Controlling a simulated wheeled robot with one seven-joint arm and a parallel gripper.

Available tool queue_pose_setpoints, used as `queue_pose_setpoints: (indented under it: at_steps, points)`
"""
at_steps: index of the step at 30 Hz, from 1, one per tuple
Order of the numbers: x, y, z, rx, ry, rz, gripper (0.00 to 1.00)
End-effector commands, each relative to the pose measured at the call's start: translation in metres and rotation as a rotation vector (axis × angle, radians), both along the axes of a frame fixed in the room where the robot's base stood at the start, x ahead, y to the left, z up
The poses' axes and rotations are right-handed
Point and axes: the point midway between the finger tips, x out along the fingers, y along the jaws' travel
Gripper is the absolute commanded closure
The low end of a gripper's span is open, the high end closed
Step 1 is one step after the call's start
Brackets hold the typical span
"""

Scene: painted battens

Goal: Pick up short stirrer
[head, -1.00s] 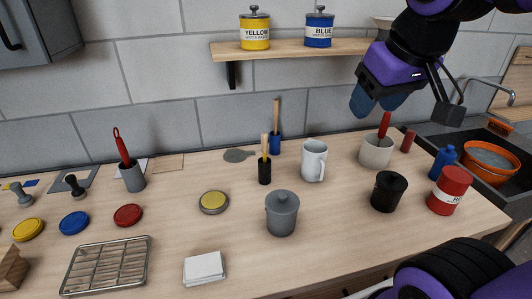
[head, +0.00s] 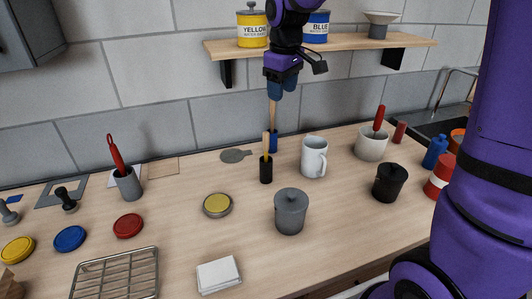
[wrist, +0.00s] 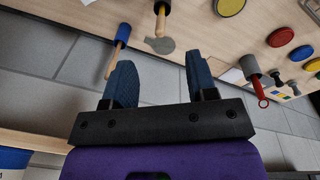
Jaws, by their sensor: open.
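Two wooden stirrers stand in holders on the counter. The shorter-looking one (head: 265,143) rises with a yellow part from a black holder (head: 266,171); it also shows in the wrist view (wrist: 160,22). A longer-looking one (head: 273,113) stands in a blue holder (head: 273,141) by the wall; it also shows in the wrist view (wrist: 113,58), near the left finger. I cannot be sure which is the short stirrer. My gripper (head: 281,91) is open, above the blue holder and below the shelf. Its blue fingers (wrist: 159,70) have nothing between them.
A shelf (head: 350,42) with yellow and blue canisters is close behind my gripper. A white mug (head: 314,158), grey lidded pot (head: 290,211) and black pot (head: 389,183) stand nearby. A flat grey piece (head: 236,156) lies by the wall.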

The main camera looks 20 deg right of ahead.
Motion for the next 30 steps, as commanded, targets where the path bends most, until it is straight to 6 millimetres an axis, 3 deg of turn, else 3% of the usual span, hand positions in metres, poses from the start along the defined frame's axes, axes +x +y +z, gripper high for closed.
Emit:
queue_pose_setpoints:
  at_steps: [6,12,17,30]
  points:
    - [0.047,0.013,-0.045,-0.001,0.068,0.104,0.48]
    - [0.071,0.021,-0.074,0.003,0.103,0.168,0.48]
    - [0.078,0.023,-0.085,0.005,0.115,0.187,0.48]
    - [0.078,0.023,-0.137,0.005,0.115,0.188,0.48]
